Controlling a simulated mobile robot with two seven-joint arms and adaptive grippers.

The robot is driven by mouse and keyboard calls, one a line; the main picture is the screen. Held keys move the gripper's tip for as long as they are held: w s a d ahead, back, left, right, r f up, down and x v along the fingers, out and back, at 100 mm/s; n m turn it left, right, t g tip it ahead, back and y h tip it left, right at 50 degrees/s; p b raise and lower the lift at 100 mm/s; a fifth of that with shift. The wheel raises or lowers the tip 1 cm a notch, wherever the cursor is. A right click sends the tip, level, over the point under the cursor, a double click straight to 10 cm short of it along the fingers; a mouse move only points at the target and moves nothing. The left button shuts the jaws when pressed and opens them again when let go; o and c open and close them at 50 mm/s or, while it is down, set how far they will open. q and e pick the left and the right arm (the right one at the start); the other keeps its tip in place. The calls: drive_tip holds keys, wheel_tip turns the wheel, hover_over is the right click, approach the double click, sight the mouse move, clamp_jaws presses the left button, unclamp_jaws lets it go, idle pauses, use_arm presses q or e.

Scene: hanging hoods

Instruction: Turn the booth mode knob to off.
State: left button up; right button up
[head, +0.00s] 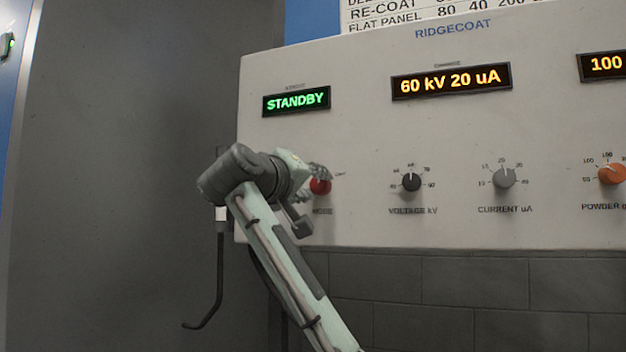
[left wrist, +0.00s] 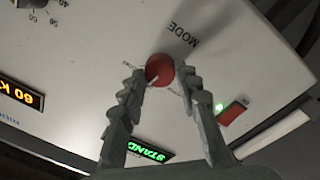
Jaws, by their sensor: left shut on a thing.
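The booth mode knob (head: 321,187) is red and sits on the pale control panel (head: 370,140), above the MODE label and below the green STANDBY display (head: 297,101). My left gripper (head: 312,184) reaches it from the left and partly hides it. In the left wrist view the red knob (left wrist: 160,69) is between the two fingertips of my left gripper (left wrist: 160,72), which are shut on its sides. A pale pointer line on the knob slants to the lower left there; the small position labels are too blurred to read surely. My right gripper is not in view.
An amber display (head: 451,81) reads 60 kV 20 uA. A dark hook (head: 219,275) hangs left of the panel.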

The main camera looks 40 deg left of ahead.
use_arm(q)
drive_tip(key=shift+n+p, duration=0.35)
drive_tip(key=shift+n, duration=0.85)
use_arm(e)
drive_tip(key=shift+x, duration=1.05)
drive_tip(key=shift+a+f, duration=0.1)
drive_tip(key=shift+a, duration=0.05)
use_arm(q)
drive_tip(key=o, duration=1.2)
drive_tip(key=shift+c, duration=0.2)
drive_tip(key=v, duration=1.2)
